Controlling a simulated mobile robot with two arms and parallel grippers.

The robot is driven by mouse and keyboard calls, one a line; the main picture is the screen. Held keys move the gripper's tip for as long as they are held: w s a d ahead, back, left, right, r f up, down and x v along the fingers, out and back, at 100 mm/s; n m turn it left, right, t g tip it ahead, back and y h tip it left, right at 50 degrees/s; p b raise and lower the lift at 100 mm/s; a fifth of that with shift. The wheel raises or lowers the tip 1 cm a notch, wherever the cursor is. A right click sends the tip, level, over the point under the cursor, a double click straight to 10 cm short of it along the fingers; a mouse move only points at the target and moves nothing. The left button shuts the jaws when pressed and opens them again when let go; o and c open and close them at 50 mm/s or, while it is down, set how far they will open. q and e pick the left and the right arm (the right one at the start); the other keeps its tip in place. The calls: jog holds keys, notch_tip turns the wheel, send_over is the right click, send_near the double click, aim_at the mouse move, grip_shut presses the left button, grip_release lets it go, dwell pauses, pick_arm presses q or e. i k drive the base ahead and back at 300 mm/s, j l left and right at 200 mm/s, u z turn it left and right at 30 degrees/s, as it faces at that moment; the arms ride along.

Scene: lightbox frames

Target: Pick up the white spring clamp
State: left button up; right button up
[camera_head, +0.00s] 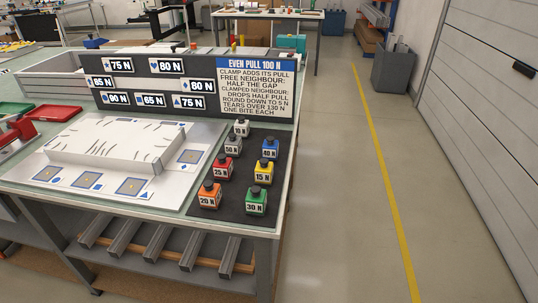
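The white spring clamp (241,129) appears to be the small pale block with a dark top at the far end of the dark mat (233,214). Its label is hard to read. A grey-looking block marked 50 N (233,147) stands just in front of it. Other labelled blocks stand on the mat: blue 40 N (269,150), red 25 N (222,168), yellow 15 N (263,172), orange 20 N (209,196) and green 30 N (256,202). Neither of my grippers is in view.
A silver board (80,193) with a raised pale block (110,148) covers the table's left part. A sign panel (256,90) stands behind the mat. Red (55,113) and green trays lie at left. The floor right of the table (335,220) is clear.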

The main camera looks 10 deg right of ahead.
aim_at(242, 129)
jog(key=i+l, duration=0.15)
jog(key=l, duration=0.2)
jog(key=i+l+u, duration=0.15)
jog(key=i+l, duration=0.15)
jog(key=l, duration=0.35)
jog(key=i+l+u, duration=0.15)
jog(key=l, duration=0.2)
jog(key=i+l, duration=0.15)
jog(key=l, duration=0.25)
jog(key=i+l+u, duration=0.15)
jog(key=l, duration=0.2)
